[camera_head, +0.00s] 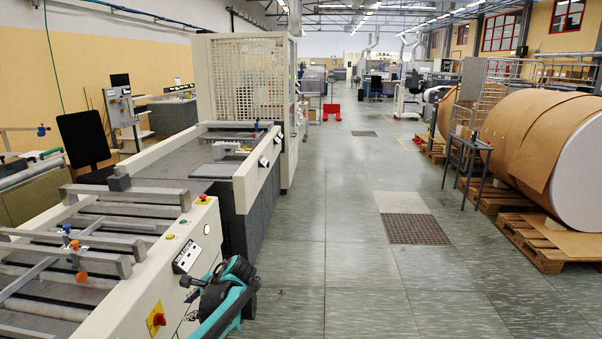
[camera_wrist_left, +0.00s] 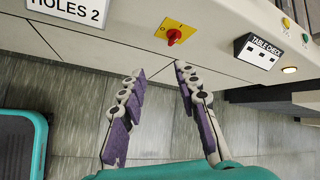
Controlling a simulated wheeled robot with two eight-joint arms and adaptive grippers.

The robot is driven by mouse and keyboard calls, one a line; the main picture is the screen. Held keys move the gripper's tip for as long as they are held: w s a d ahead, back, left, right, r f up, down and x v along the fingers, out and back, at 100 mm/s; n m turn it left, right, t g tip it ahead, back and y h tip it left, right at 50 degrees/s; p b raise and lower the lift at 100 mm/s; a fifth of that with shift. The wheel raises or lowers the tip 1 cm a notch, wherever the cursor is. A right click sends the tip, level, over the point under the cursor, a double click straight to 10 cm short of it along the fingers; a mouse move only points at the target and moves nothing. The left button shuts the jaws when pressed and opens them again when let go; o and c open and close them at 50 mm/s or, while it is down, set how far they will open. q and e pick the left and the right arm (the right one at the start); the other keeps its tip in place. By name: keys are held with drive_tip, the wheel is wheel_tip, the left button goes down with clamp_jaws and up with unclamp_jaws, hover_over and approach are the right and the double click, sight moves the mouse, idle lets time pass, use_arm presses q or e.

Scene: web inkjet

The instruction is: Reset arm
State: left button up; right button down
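My left gripper (camera_head: 192,288) is low in the head view, at the end of my teal and black arm, beside the cream side of the long machine (camera_head: 130,300). In the left wrist view the left gripper (camera_wrist_left: 160,72) has its two purple-padded fingers spread apart with nothing between them. The fingertips point at the machine's cream panel (camera_wrist_left: 110,45). Whether they touch it I cannot tell. My right gripper is in neither view.
A red knob on a yellow plate (camera_wrist_left: 175,36) and a table check panel (camera_wrist_left: 258,52) sit on the machine's side. Large brown paper rolls (camera_head: 530,140) lie on wooden pallets (camera_head: 540,240) at the right. The grey floor aisle (camera_head: 345,230) between is clear.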

use_arm(q)
drive_tip(key=s+d+r+n+t+h, duration=0.1)
drive_tip(key=s+d+r+n+h, duration=0.15)
drive_tip(key=s, duration=0.55)
drive_tip(key=s+d+r+n+t+h, duration=0.15)
drive_tip(key=s+d+n, duration=0.25)
drive_tip(key=s, duration=0.4)
drive_tip(key=s+d+f+n+h, duration=0.2)
drive_tip(key=s+d+n, duration=0.1)
drive_tip(key=s, duration=0.3)
drive_tip(key=s+d+f+n+t+h, duration=0.1)
drive_tip(key=s+d+f+n+h, duration=0.1)
drive_tip(key=s, duration=0.4)
drive_tip(key=shift+s+d+f+n, duration=0.4)
drive_tip(key=shift+d+n, duration=0.25)
drive_tip(key=shift+n, duration=0.2)
drive_tip(key=shift+r+t, duration=0.1)
drive_tip(key=shift+t, duration=0.15)
